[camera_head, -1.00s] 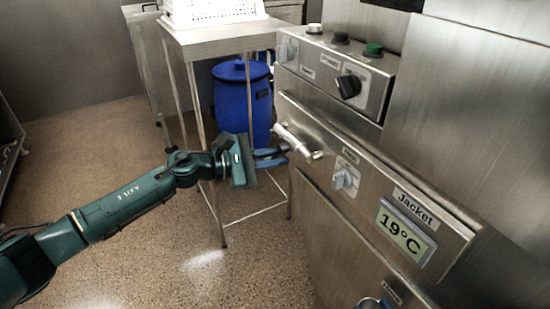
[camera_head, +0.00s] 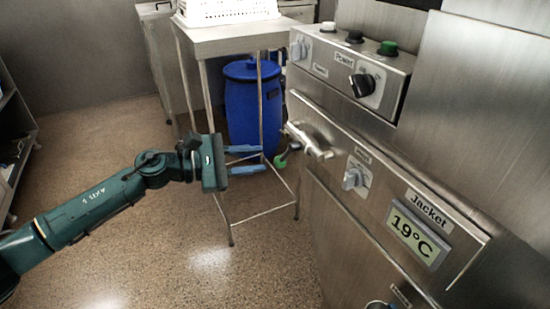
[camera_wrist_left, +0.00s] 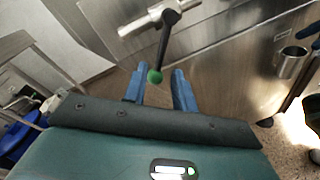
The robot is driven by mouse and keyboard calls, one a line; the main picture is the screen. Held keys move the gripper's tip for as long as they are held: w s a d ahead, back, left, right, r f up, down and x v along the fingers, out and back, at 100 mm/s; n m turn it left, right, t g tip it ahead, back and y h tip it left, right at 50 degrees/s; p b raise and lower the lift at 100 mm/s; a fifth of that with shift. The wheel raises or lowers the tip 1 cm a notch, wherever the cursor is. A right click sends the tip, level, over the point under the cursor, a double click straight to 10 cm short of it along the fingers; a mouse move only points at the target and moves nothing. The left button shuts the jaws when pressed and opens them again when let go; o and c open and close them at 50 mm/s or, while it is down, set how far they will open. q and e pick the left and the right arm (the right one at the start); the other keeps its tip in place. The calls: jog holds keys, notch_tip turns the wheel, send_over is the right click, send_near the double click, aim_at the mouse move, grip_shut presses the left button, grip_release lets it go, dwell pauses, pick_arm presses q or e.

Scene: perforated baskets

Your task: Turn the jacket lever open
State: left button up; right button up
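A metal pipe fitting (camera_head: 308,140) sticks out from the steel machine front. A dark lever with a green ball end (camera_head: 280,161) hangs from it. In the left wrist view the dark lever (camera_wrist_left: 164,45) runs from the pipe down to the green ball (camera_wrist_left: 155,76). My left gripper (camera_head: 262,159) is open and empty, its blue fingers apart and pointing at the ball. In the wrist view the ball appears between the fingertips of my left gripper (camera_wrist_left: 159,78). In the head view it sits just beyond them. The Jacket display (camera_head: 417,233) reads 19°C.
A grey knob (camera_head: 353,179) sits right of the pipe. A control box (camera_head: 350,70) with a black Power knob is above. A steel table (camera_head: 235,38) carrying a white basket (camera_head: 228,10) and a blue barrel (camera_head: 253,108) stand behind. The floor at left is open.

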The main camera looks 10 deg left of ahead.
pick_arm(q)
jog(key=v, duration=0.5)
jog(key=shift+s+a, duration=0.15)
jog(key=shift+a, duration=0.1)
pick_arm(e)
jog(key=shift+w+a+f, duration=0.25)
jog(key=shift+a+f, duration=0.05)
jog(key=shift+f, duration=0.1)
